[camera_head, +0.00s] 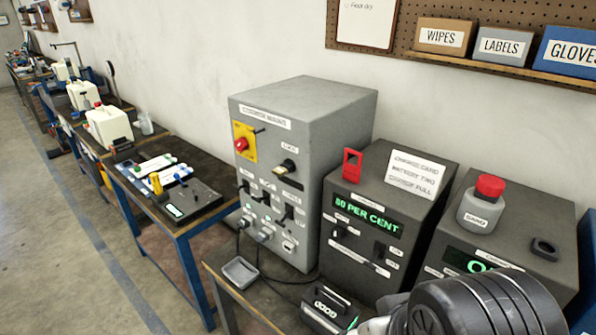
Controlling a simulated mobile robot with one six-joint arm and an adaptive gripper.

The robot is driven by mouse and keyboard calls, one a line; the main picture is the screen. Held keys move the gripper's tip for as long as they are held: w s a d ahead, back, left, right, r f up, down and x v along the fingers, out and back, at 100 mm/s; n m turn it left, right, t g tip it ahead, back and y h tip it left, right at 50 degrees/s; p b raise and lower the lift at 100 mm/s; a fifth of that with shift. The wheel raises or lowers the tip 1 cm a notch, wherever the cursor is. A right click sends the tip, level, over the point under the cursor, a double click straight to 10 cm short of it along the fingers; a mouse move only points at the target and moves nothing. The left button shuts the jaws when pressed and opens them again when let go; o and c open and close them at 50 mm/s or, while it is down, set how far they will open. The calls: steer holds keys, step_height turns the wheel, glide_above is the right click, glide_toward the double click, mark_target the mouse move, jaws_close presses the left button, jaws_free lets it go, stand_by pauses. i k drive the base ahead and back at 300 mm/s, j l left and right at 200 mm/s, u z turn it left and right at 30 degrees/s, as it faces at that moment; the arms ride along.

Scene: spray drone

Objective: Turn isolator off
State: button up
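The isolator is most likely the red rotary knob (241,144) on a yellow plate, on the upper left front of a tall grey cabinet (305,105). A short dark bar sticks out to the right at the plate's upper edge. The knob's position and its small markings are too small to read. Part of my arm (480,308) shows as dark ribbed and grey shapes at the bottom right. My gripper's fingers do not show, and nothing of mine touches the cabinet.
Below the isolator are a key-like handle (286,166), several black switches and plugged cables. To the right stand a dark charger reading "80 PER CENT" (366,215) and a unit with a red-capped bottle (482,206). A grey tray (240,272) and a black battery-like box (328,309) lie in front.

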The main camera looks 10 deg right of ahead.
mark_target(241, 144)
steer(key=i+j+u, duration=0.15)
steer(key=u, duration=0.25)
steer(key=i+j+u, duration=0.2)
steer(key=u, duration=0.25)
steer(key=i+j+u, duration=0.15)
steer(key=u, duration=0.25)
steer(key=i, duration=0.05)
